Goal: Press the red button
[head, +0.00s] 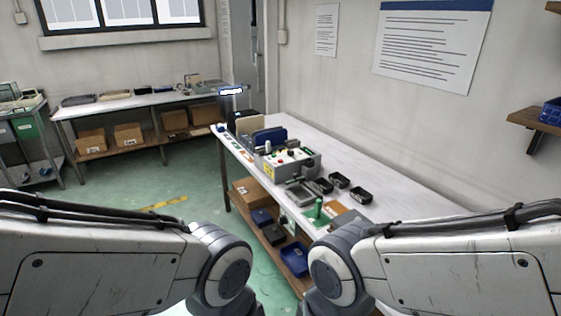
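A light-coloured control panel box (304,164) stands on the long white table, toward its far half. Its sloped top carries several small coloured knobs and buttons. A small red button (280,161) seems to be among them, but it is too small to make out clearly. My left and right arms come in from the lower corners, and only their upper links and joints show. Neither gripper is in view. Nothing of mine touches the panel.
Green floor lies open at left.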

